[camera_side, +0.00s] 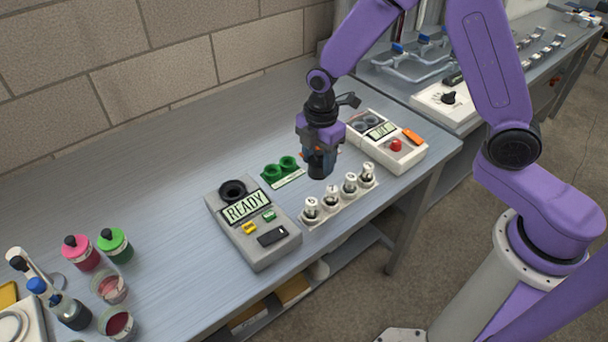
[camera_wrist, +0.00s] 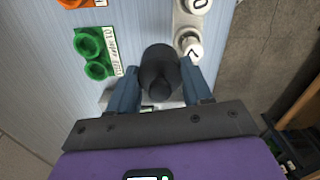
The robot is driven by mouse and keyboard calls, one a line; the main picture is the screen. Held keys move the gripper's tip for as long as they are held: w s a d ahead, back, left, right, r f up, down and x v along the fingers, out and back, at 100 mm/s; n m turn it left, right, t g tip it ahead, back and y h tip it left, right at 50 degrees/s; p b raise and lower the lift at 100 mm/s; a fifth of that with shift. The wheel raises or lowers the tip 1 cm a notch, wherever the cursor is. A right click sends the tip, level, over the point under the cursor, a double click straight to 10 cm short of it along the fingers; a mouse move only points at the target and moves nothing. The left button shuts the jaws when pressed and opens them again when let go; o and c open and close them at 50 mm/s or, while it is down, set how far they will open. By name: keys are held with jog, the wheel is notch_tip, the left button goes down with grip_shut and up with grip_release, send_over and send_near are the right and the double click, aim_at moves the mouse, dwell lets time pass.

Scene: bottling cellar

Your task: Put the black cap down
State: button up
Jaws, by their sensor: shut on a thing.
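My gripper (camera_side: 318,150) hangs over the bench, pointing down, between the green holder and the row of vials. It is shut on the black cap (camera_side: 320,168). In the wrist view the black cap (camera_wrist: 158,70) sits between the two blue-grey fingers of my gripper (camera_wrist: 161,85). The cap is held above the bench, apart from the things around it. The parts of it between the fingers are partly hidden.
A green holder (camera_side: 280,168) with two round sockets lies just left of my gripper. A rack (camera_side: 345,207) of several white-topped vials stands to the right. A grey meter (camera_side: 255,240) reading READY is in front left. A white device (camera_side: 397,151) is behind right.

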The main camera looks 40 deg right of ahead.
jog(key=w+f, duration=0.1)
jog(key=f, duration=0.1)
jog(key=w+a+f, duration=0.1)
jog(key=w+f, duration=0.1)
jog(key=shift+w+f, duration=0.25)
jog(key=shift+w+a+f, duration=0.1)
jog(key=shift+f, duration=1.5)
jog(key=shift+f, duration=0.1)
jog(key=o, duration=1)
notch_tip(320, 180, up, 12)
